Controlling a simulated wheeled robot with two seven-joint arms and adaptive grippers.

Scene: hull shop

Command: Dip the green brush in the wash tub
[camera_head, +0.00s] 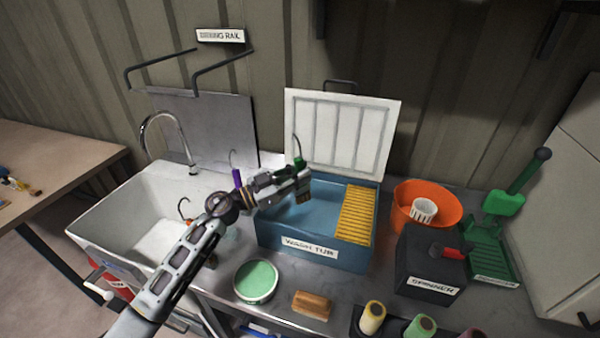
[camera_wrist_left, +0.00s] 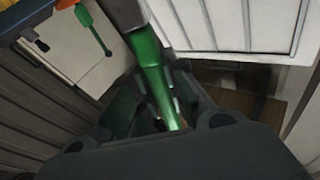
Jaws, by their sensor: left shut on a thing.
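The green brush (camera_head: 299,163) is held in my left gripper (camera_head: 300,184), with its handle up and its bristles down. In the left wrist view the green handle (camera_wrist_left: 152,72) runs between the dark fingers (camera_wrist_left: 165,115), which are shut on it. The wash tub (camera_head: 277,236) is a blue box holding bluish water, with a yellow ribbed grid (camera_head: 357,215) at its right side. The brush is over the tub's left part. I cannot tell whether the bristles touch the water. My right gripper is not in view.
The tub's white lid (camera_head: 343,128) stands open behind it. A white sink (camera_head: 115,215) is at the left, with a purple-handled tool (camera_head: 237,178) near my gripper. A green-topped round tin (camera_head: 256,280) and a brown block (camera_head: 312,305) lie in front. A dark spinner (camera_head: 425,265) and orange bowl (camera_head: 446,205) stand right.

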